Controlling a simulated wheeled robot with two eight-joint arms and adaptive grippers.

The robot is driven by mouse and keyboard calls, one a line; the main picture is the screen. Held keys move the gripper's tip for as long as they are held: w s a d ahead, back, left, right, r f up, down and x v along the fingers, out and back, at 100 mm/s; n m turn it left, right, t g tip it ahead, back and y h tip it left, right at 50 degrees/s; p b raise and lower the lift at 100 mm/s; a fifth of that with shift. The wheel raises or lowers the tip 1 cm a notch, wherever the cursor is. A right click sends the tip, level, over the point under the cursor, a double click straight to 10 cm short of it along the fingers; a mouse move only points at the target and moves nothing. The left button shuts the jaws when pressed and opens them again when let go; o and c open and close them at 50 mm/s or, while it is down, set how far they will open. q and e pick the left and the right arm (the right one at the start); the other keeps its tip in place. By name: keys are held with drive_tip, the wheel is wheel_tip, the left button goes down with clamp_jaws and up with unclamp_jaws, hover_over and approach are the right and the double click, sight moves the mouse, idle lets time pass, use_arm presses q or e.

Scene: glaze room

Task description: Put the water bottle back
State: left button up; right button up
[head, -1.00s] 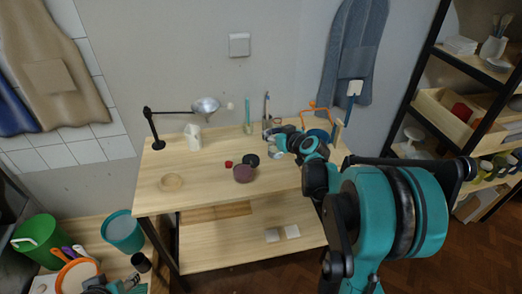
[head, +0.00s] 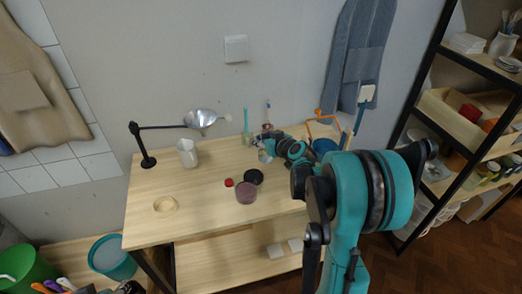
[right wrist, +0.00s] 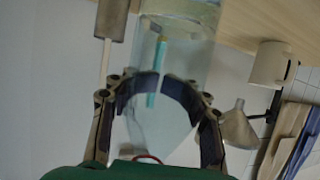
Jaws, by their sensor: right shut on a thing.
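The water bottle (right wrist: 188,62) is a clear, see-through cylinder in the right wrist view, with a greyish end at the top of that picture. My right gripper (right wrist: 158,95) is shut around it, with dark curved fingers on both sides. In the head view my right gripper (head: 272,151) is over the back part of the wooden table (head: 205,218). A small pale part of the bottle (head: 263,156) shows there; the arm hides much of the area. I cannot tell whether the bottle touches the tabletop. My left gripper is not in view.
A glass with a teal stick (head: 247,130) stands just left of the gripper.

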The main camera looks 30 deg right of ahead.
drive_tip(key=shift+f+b, duration=0.85)
drive_tip(key=shift+f, duration=1.15)
drive_tip(key=shift+r, duration=0.1)
drive_tip(key=o, duration=1.5)
